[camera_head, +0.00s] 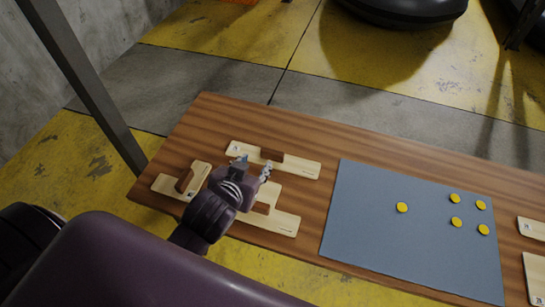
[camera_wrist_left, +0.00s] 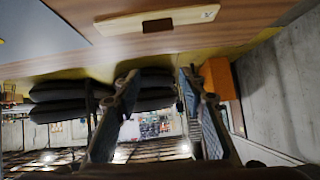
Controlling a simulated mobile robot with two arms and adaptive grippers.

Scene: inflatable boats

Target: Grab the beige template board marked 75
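Two more boards (camera_head: 532,230) (camera_head: 537,272) are cut off at the right edge. The small marks are too small to read, so I cannot tell which is 75. My left gripper (camera_head: 252,167) is open and empty above the boards. In the left wrist view its fingers (camera_wrist_left: 157,78) are apart, with one board (camera_wrist_left: 180,18) beyond them. My right gripper is out of view.
A blue-grey mat (camera_head: 362,230) with several yellow discs (camera_head: 402,207) covers the table's (camera_head: 330,135) middle right. A dark inflatable boat (camera_head: 405,10) is behind on the floor. A grey post (camera_head: 85,85) stands left of the table. The table's far strip is clear.

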